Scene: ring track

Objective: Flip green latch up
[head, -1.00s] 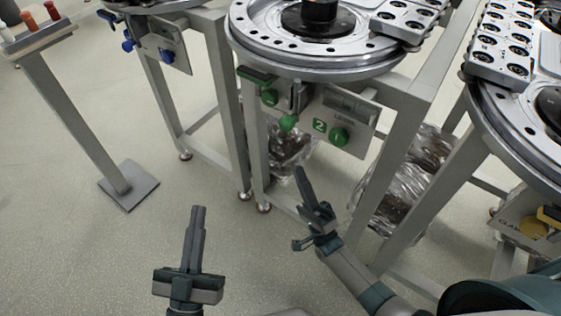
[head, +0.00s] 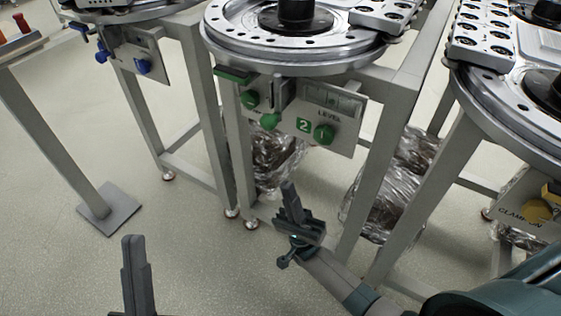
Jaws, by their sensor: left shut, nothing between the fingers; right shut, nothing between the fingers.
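The middle station has a grey panel (head: 340,113) under its round metal table, marked with a green 2 and "LEVEL". Left of the panel a green-knobbed lever (head: 269,120) hangs downward from a grey bracket; it appears to be the green latch. A green bar (head: 234,76) sits above it under the table rim, and green knobs show beside it (head: 250,99) and on the panel (head: 323,134). My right gripper (head: 288,186) is shut and empty, below the lever and apart from it. My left gripper (head: 133,240) is shut and empty at the lower left, far from the panel.
A similar station with blue knobs (head: 143,67) stands to the left, and one with a yellow knob (head: 538,210) to the right. A post on a square foot (head: 110,208) stands at far left. Wrapped bundles (head: 385,195) lie behind the middle station's legs. Floor in front is open.

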